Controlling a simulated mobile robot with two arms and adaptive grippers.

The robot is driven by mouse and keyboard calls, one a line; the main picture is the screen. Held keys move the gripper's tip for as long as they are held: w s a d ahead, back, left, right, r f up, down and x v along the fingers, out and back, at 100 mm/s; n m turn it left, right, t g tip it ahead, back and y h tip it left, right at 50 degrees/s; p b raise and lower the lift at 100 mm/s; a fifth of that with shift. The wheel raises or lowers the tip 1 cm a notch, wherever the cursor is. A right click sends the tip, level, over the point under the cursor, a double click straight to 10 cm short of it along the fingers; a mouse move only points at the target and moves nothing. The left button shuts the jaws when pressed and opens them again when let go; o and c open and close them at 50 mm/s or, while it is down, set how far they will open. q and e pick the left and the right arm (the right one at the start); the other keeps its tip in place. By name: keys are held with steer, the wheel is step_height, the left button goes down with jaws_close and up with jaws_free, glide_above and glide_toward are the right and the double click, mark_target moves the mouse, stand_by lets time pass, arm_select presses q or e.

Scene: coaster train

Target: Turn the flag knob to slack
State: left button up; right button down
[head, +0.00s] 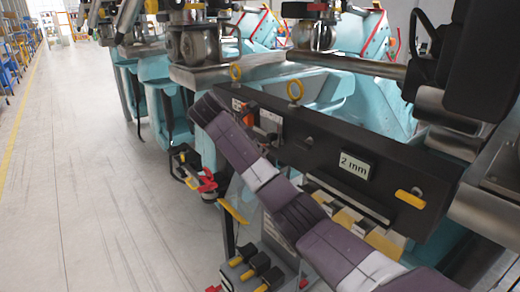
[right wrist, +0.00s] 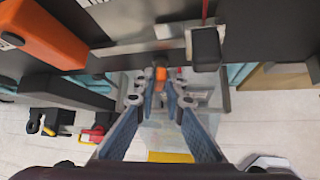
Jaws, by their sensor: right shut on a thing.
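My right gripper (right wrist: 162,98) has its two blue fingers drawn together around a small orange piece (right wrist: 160,75) in the right wrist view. The piece appears to be the flag knob, but its turning position and any slack marking are too small to read. In the head view my right arm crosses in front of the dark panel (head: 320,150) toward its far left end. A small orange-red part (head: 250,119) and a white plate (head: 271,121) show there, beside the arm. The fingertips are not clear in the head view. My left gripper is out of view.
The panel has a "2 mm" display (head: 354,165) and a yellow handle (head: 410,198). A block with black knobs (head: 258,262) and a red clamp-like part (head: 208,183) are lower down. The floor (head: 80,180) is clear at left.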

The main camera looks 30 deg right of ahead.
steer(key=shift+w+a+f+n+g, duration=0.1)
steer(key=shift+n+g, duration=0.4)
steer(key=shift+g, duration=0.4)
steer(key=shift+f+g, duration=0.15)
steer(key=shift+g, duration=0.25)
steer(key=c, duration=2)
jaws_free()
steer(key=shift+c, duration=0.2)
steer(key=shift+w, duration=0.1)
steer(key=v, duration=1.2)
